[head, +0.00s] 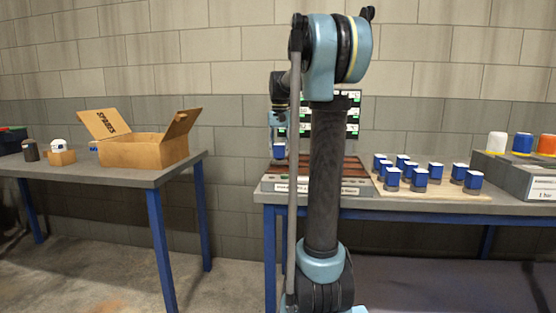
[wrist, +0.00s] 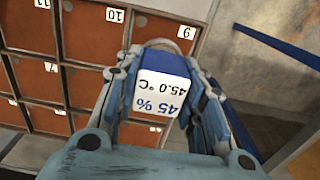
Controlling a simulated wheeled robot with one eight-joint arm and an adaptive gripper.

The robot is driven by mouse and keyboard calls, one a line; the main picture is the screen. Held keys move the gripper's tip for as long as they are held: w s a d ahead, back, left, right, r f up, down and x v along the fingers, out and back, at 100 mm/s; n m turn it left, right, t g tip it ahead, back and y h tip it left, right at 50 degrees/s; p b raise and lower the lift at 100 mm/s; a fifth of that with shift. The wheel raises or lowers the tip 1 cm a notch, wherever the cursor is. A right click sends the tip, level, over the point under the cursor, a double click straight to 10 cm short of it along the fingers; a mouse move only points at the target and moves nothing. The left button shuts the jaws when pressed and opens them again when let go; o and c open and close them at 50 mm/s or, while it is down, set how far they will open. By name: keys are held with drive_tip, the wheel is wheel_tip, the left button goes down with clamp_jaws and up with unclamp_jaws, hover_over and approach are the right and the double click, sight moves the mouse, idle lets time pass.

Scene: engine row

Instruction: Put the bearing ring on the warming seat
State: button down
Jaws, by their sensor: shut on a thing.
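My gripper (wrist: 160,110) is shut on a blue-and-white piece (wrist: 160,85) with a grey rounded edge. Its label reads "45 %" and "45.0 °C", upside down in the wrist view. I cannot tell from its shape whether it is the bearing ring. In the head view my gripper (head: 278,136) holds the piece (head: 279,151) above the left end of the right table. Below is a rack of red-brown compartments (wrist: 85,42), with numbers such as 9, 10 and 11 showing. It also shows in the head view (head: 345,170), partly hidden by my arm. No warming seat is clearly identifiable.
Several blue-and-white pieces (head: 420,178) stand on a board right of the rack. A grey unit (head: 530,182) at the far right bears white, blue and orange items. An open cardboard box (head: 145,150) and small items stand on the left table (head: 90,178). A floor gap separates the tables.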

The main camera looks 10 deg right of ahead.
sight(280, 156)
drive_tip(key=shift+f, duration=1.6)
drive_tip(key=c, duration=1.1)
unclamp_jaws()
drive_tip(key=shift+o, duration=0.2)
wheel_tip(280, 156, up, 12)
drive_tip(key=shift+r, duration=0.1)
drive_tip(key=s+f+n+t, duration=0.2)
drive_tip(key=s+f+n, duration=0.1)
drive_tip(key=s+f, duration=3.1)
drive_tip(key=shift+s+a+f+n, duration=0.2)
drive_tip(key=shift+s+n, duration=0.2)
drive_tip(key=shift+s, duration=0.05)
